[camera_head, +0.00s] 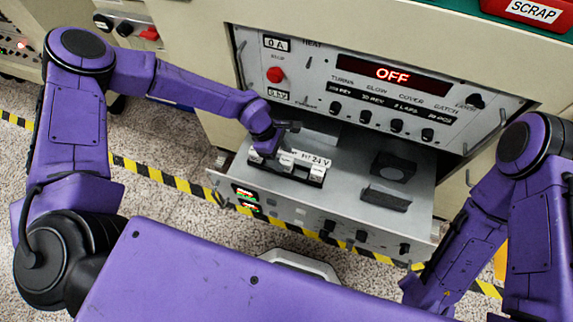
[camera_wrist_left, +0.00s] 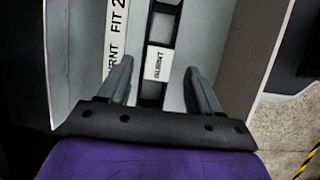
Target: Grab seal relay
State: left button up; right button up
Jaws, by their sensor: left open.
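A dark rack (camera_head: 300,175) with small white-topped blocks sits in the pulled-out drawer at the centre of the head view. A strip behind it reads "FIT 24 V" (camera_head: 316,160). In the left wrist view a white block (camera_wrist_left: 158,63) sits in a dark slot, its label seeming to read "BURNT". None is clearly marked as the seal relay. My left gripper (camera_wrist_left: 160,72) is open, its two fingers on either side of that block's line, with gaps at both sides. In the head view the left gripper (camera_head: 270,151) is over the rack's left end, partly hidden by its wrist.
A dark square block (camera_head: 393,167) and a dark holder (camera_head: 386,200) occupy the drawer's right side. A red SCRAP bin (camera_head: 530,12) is at top right. My right arm is at the right.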

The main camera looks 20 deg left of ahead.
aim_at(286, 160)
pick_arm(q)
jog(key=x, duration=0.3)
jog(key=shift+w+d+f, duration=0.15)
jog(key=shift+d+f, duration=0.05)
jog(key=shift+f, duration=0.05)
jog(key=shift+r, duration=0.1)
jog(key=c, duration=1.1)
